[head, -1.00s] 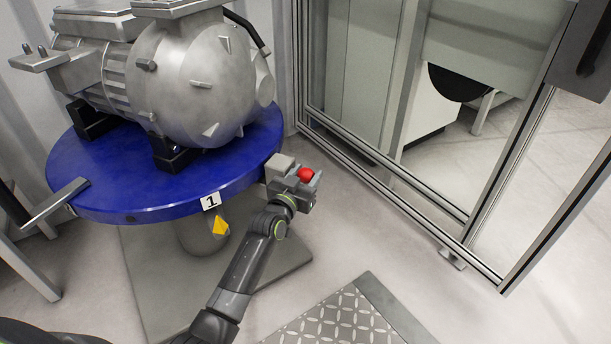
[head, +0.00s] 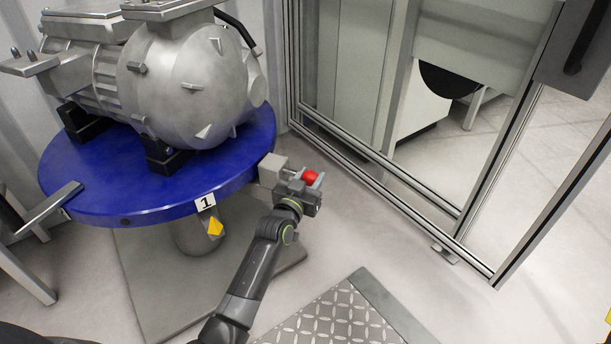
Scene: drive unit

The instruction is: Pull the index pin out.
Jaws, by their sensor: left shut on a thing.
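The index pin shows as a red round knob (head: 310,177) at the edge of the blue round table (head: 140,209). A light grey block (head: 271,168) sits at the table's rim, just left of the knob. A short stretch of what looks like the pin's shaft shows between block and knob. My left gripper (head: 313,182) is shut on the red knob, with its fingers on either side of it. How far the pin still sits in the block is hidden. My right gripper is not in view.
A large grey drive unit (head: 190,85) stands on the blue table. A number 1 label (head: 206,202) and a yellow pointer (head: 216,228) are at the table's front. A metal-framed glass partition (head: 390,170) stands to the right. The floor between is clear.

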